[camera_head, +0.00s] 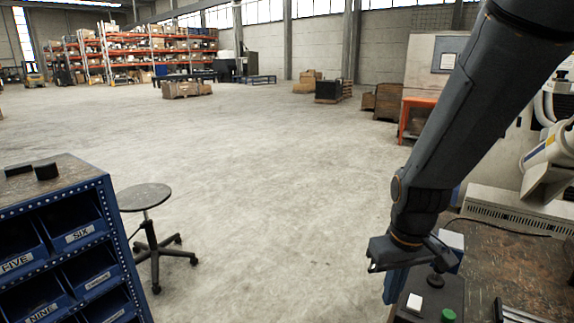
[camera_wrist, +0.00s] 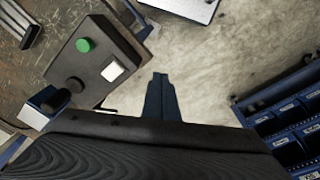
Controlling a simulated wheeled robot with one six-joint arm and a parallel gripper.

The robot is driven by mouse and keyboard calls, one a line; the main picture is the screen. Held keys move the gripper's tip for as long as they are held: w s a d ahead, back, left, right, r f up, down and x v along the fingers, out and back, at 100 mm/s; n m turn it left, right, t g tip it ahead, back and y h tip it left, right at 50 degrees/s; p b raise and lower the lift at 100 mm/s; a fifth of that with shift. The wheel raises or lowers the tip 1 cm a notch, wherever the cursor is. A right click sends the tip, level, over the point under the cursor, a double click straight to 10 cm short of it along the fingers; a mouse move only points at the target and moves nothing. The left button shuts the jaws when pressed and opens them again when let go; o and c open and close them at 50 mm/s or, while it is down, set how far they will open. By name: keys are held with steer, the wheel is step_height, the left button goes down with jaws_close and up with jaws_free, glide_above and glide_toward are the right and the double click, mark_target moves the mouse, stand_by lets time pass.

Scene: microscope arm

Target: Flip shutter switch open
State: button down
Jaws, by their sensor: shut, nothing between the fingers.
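A dark control box (camera_head: 453,292) stands at the bench edge at lower right in the head view. It carries a white square switch (camera_head: 414,302), a green button (camera_head: 448,316) and a black knob (camera_head: 436,281). The wrist view also shows the box (camera_wrist: 98,55) with the white switch (camera_wrist: 113,70), green button (camera_wrist: 85,45) and black knob (camera_wrist: 75,85). No label tells which control is the shutter switch, nor its setting. My gripper (camera_head: 392,294) is shut and empty, fingers pointing down, left of the box. In the wrist view its fingers (camera_wrist: 160,90) appear just right of the box, apart from the white switch.
A white and blue block (camera_head: 452,242) stands behind the box. Part of a white microscope (camera_head: 547,160) shows at far right, over the brown bench (camera_head: 510,260). A blue bin cabinet (camera_head: 70,240) and a stool (camera_head: 145,200) stand at left. The floor between is clear.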

steer(key=shift+m, duration=0.8)
steer(key=s+a, duration=0.3)
steer(key=shift+a+f+b, duration=0.2)
steer(key=shift+a+b, duration=0.05)
steer(key=shift+b, duration=0.05)
steer(key=shift+w, duration=0.1)
